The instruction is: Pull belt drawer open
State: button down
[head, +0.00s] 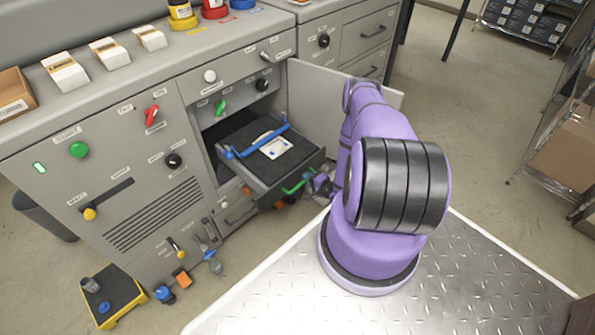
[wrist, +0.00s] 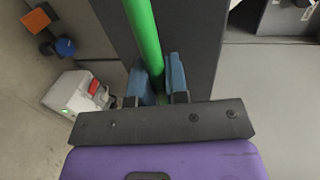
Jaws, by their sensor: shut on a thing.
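The belt drawer (head: 255,172) is a dark grey drawer pulled out of an open bay in the grey machine. A blue bar and a white card lie inside it. Its green handle (head: 297,183) is on the drawer's front; in the wrist view the green handle (wrist: 143,38) runs from the top edge down between the jaws. My gripper (head: 318,185) is at the drawer front and is partly hidden by my purple arm. In the wrist view my gripper (wrist: 157,82) has its blue fingers on both sides of the green handle, shut on it.
An open door panel (head: 318,100) stands to the right of the bay, behind my arm. A yellow-edged black platform (head: 108,300) and several small parts lie on the floor at the machine's foot. Shelving (head: 555,110) stands at the right. Floor between is clear.

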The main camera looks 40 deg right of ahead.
jog(key=f+v, duration=0.1)
jog(key=v, duration=0.5)
jog(key=shift+s+f, duration=0.1)
jog(key=c, duration=1.1)
grip_release()
jog(key=shift+c, duration=0.2)
jog(key=shift+s, duration=0.1)
jog(key=v, duration=1)
jog(key=shift+s, duration=0.3)
